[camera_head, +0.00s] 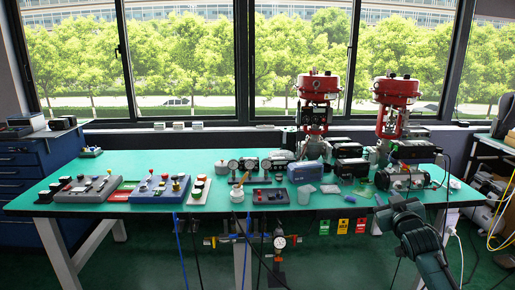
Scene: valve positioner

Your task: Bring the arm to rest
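My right arm comes in from the lower right, dark grey-green. My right gripper (391,206) is at its upper end, in front of the right part of the bench's front edge. It is small and dark, and I cannot tell whether its fingers are open or shut. I see nothing clearly held in it. My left arm and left gripper are not in view.
A green-topped bench (230,208) spans the view. It bears control boxes (160,187), gauges, a white bottle (237,194), a clear beaker (305,194) and two red-topped valve actuators (318,88). Coloured tags (342,226), hoses and a gauge (280,242) hang below the front edge.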

